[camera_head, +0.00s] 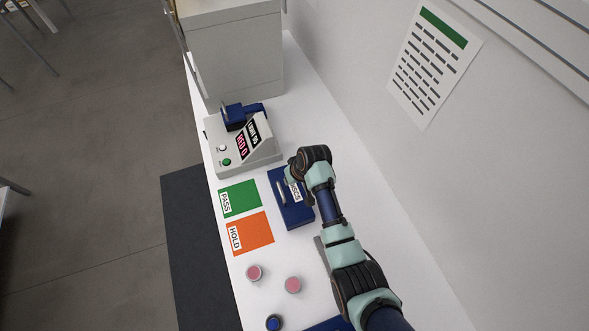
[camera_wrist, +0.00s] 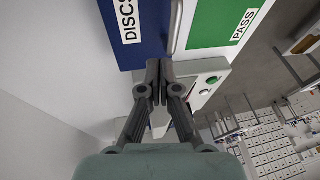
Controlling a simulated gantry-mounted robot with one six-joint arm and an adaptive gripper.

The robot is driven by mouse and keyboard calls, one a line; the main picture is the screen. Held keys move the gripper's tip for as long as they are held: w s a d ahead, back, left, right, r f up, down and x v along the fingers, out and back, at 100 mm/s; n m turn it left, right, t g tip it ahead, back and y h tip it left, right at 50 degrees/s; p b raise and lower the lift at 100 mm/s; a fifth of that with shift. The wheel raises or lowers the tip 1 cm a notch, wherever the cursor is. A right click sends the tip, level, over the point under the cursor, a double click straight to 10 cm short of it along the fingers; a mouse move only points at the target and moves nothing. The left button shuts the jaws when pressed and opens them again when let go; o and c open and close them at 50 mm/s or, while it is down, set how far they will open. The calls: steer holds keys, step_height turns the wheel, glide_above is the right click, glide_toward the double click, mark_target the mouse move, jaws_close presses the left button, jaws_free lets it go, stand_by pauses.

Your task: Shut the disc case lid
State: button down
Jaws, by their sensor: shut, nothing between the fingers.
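The disc case (camera_head: 294,212) is a dark blue box on the white bench, with a white DISCS label and a pale bar handle (camera_head: 281,193) along its left side. Its labelled blue lid (camera_wrist: 150,48) fills the upper middle of the wrist view. The lid looks flat on the case, but part of it is hidden by my arm, and I cannot tell whether a gap remains. My gripper (camera_wrist: 153,72) is shut and empty, with its fingertips by the lid's edge. I cannot tell whether they touch it.
A green PASS mat (camera_head: 244,196) and an orange HOLD mat (camera_head: 257,232) lie left of the case. A grey instrument (camera_head: 262,158) with a blue part stands behind it. Small pink-topped jars (camera_head: 293,285) and a blue one (camera_head: 274,323) stand in front. The wall is at right.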

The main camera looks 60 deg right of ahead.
steer(key=w+a+v, duration=0.1)
steer(key=v, duration=0.8)
steer(key=shift+w+a+r, duration=0.1)
